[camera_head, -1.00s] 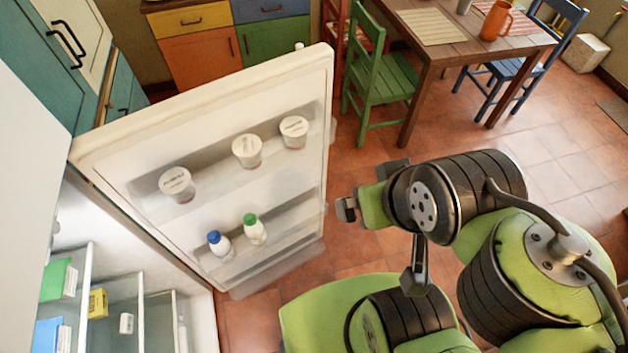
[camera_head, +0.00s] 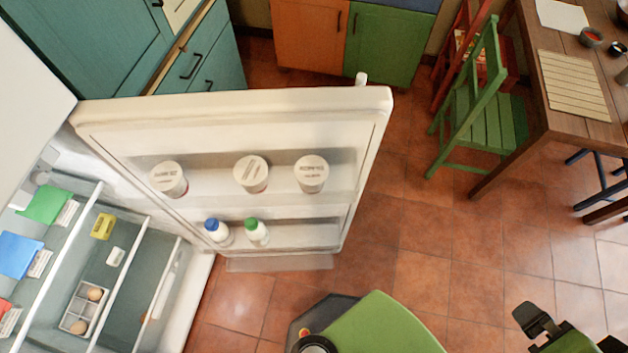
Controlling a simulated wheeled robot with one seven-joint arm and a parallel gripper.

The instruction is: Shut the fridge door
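The fridge door (camera_head: 222,136) stands wide open in the head view, its inner side facing me. Its shelves hold several white tubs and two bottles, one blue-capped and one green-capped. The fridge body (camera_head: 185,315) is at the left, with its lit inside showing. My gripper (camera_head: 530,325) shows only in part at the lower right edge, well to the right of the door and apart from it. Dark finger parts show, but their gap is not clear.
Inside the fridge are boxes and an egg tray (camera_head: 86,307). Teal cabinets (camera_head: 85,40) stand behind the door. A green chair (camera_head: 480,105) and a wooden table (camera_head: 590,120) are at the upper right. The tiled floor (camera_head: 430,255) right of the door is clear.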

